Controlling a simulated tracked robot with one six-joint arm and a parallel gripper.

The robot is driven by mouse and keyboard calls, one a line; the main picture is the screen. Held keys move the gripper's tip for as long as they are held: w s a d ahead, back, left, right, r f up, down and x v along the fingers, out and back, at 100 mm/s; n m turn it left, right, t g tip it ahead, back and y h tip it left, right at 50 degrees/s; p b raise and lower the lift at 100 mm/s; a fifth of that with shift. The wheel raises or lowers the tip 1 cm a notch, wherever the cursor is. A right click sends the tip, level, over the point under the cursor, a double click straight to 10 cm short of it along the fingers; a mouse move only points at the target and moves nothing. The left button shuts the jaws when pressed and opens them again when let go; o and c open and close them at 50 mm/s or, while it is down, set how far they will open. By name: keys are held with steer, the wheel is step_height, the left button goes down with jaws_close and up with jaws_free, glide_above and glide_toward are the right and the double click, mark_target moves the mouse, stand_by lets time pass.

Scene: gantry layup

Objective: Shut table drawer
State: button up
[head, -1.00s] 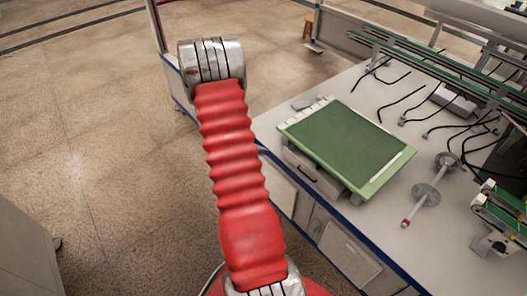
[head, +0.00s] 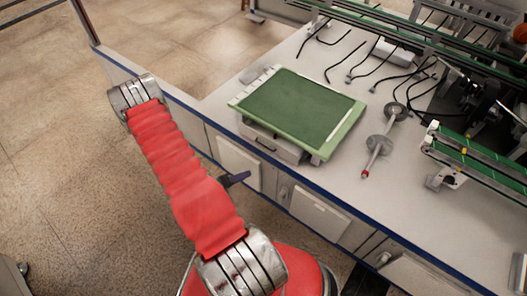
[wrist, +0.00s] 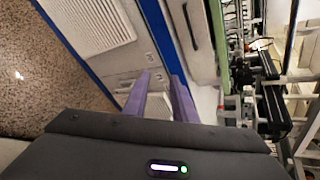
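A small grey drawer unit (head: 270,144) with a dark handle sits on the table (head: 215,108), under the green-topped board (head: 300,105). The drawer front faces my arm; how far it stands out is hard to tell. In the wrist view the pale drawer front (wrist: 198,45) with its dark handle is at upper centre-right. My gripper (head: 235,180) is in front of the table, below and left of the drawer, partly hidden by my red arm. In the wrist view the purple fingers of my gripper (wrist: 160,74) are apart with nothing between them, clear of the drawer.
Cabinet doors with white panels (head: 319,215) line the table's front below a blue edge. A rod with grey discs (head: 378,143) lies right of the board. Black cables (head: 345,67) and a green conveyor (head: 470,155) are beyond. Open floor (head: 60,150) lies to the left.

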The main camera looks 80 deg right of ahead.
mark_target(270, 147)
steer(key=r+n+h, duration=0.1)
steer(key=n, duration=0.1)
steer(key=r+n+h, duration=0.1)
steer(key=r+n, duration=0.1)
steer(key=n, duration=0.1)
steer(key=d+r+n+h, duration=0.1)
steer(key=n, duration=0.1)
steer(key=shift+s+r+t+h, duration=0.2)
steer(key=shift+r+t+h, duration=0.05)
steer(key=shift+t+h, duration=0.15)
steer(key=shift+d, duration=0.15)
steer(key=shift+x, duration=6.85)
steer(key=shift+c, duration=0.4)
jaws_close()
steer(key=shift+s+f, duration=0.1)
steer(key=shift+f, duration=0.05)
